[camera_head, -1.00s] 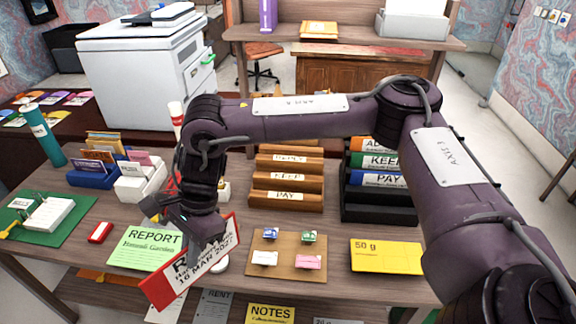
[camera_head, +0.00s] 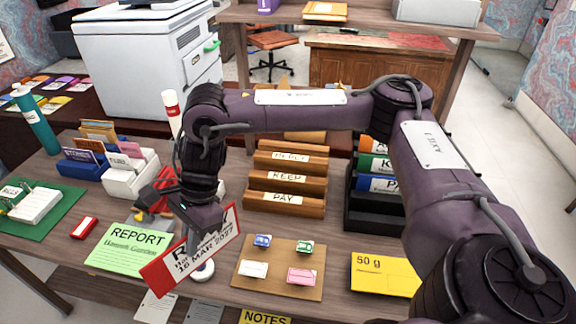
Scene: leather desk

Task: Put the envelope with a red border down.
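The envelope with a red border (camera_head: 193,252) is white with a red edge and printed text reading "16 MAR 2027". It is tilted, with its left end lower, and overlaps the right side of the green REPORT sheet (camera_head: 125,251) in the picture. My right gripper (camera_head: 199,222) is shut on its upper edge and hides part of the lettering. I cannot tell whether its lower edge touches the desk. My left gripper is not in view.
A brown board (camera_head: 283,284) with small coloured pieces lies right of the envelope. Behind it stand wooden racks labelled REPLY, KEEP and PAY (camera_head: 286,190). A yellow 50 g card (camera_head: 384,274) lies farther right. A small red box (camera_head: 83,228) lies left.

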